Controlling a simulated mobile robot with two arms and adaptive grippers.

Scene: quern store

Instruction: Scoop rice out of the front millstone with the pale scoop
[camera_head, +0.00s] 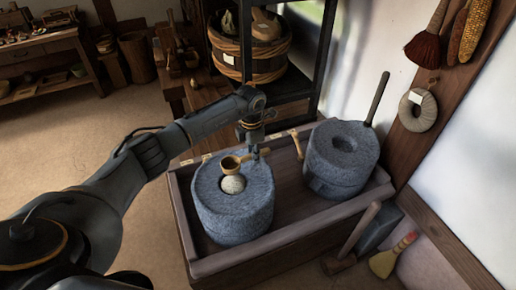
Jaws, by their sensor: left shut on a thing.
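The front millstone (232,218) is a grey stone drum standing in the left part of a wooden box. A round mound of pale rice (233,185) fills the hole in its top. The pale scoop (231,163) is a small tan wooden cup with a short handle. My left gripper (254,153) comes in from the left and is shut on the scoop's handle. The scoop's bowl is over the far side of the millstone's top, just behind the rice. I cannot tell whether it touches the stone or what is in it. My right gripper is not in view.
A second millstone (340,165) with a dark upright handle stands at the box's right. A tan peg (297,144) stands between the stones. The wooden box (285,237) has raised edges. A mallet (353,238) and a brush (390,258) are outside it, at the right. Behind is a dark rack with a bucket (249,54).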

